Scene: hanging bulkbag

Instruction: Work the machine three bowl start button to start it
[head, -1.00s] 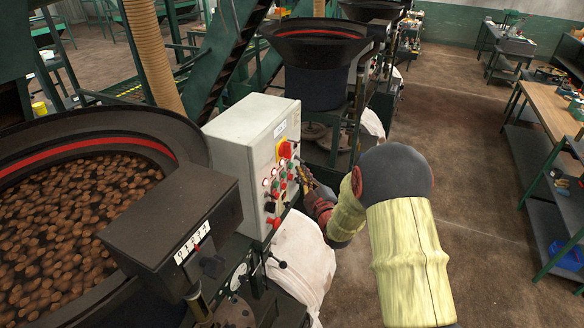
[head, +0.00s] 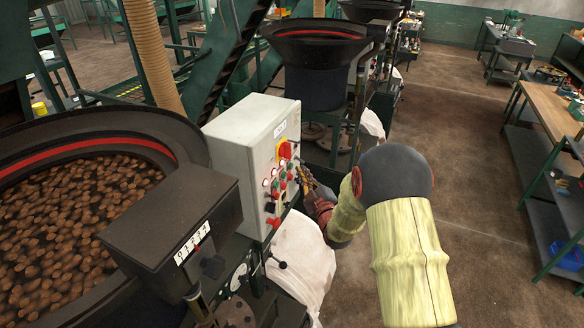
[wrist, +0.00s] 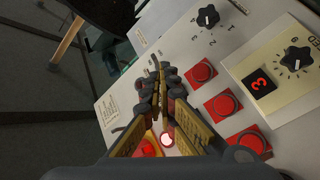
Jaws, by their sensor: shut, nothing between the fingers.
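A light grey control box (head: 240,140) stands beside a large bowl, its front panel carrying red, green and lit buttons (head: 277,184). Another lit button (wrist: 167,138) shows between the fingers. I cannot tell which is the bowl three start button. My gripper (head: 301,166) is shut and empty, close to the panel's right side; its fingertips (wrist: 160,68) meet in the wrist view. Whether they touch the panel is unclear.
A red-and-yellow switch (head: 285,149) sits high on the panel. The wrist view shows black knobs (wrist: 208,15) and a red digit 3 display (wrist: 262,83). A bowl of brown pieces (head: 60,225) stands left, a white sack (head: 302,260) below. Open floor lies right, before a workbench (head: 545,105).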

